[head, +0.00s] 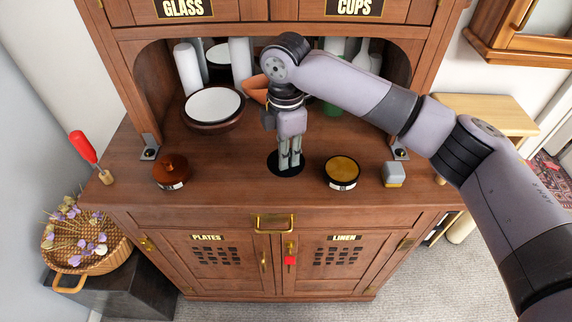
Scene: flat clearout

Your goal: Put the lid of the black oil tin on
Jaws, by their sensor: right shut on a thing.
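The black oil tin (342,184) stands upright on the cabinet counter, right of centre, with a pale label on its front. Its top is open and shows a golden-yellow surface inside. A flat black round lid (274,168) is at the fingertips of my right gripper (290,164), left of the tin and apart from it. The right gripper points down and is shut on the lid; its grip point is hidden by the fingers. I cannot tell whether the lid touches the counter. My left gripper is not in view.
A brown lidded pot (172,172) and a red-handled tool (84,147) stand at the left. A small grey-white block (393,174) is right of the tin. A dark bowl with a white inside (213,106) stands behind, near the niche.

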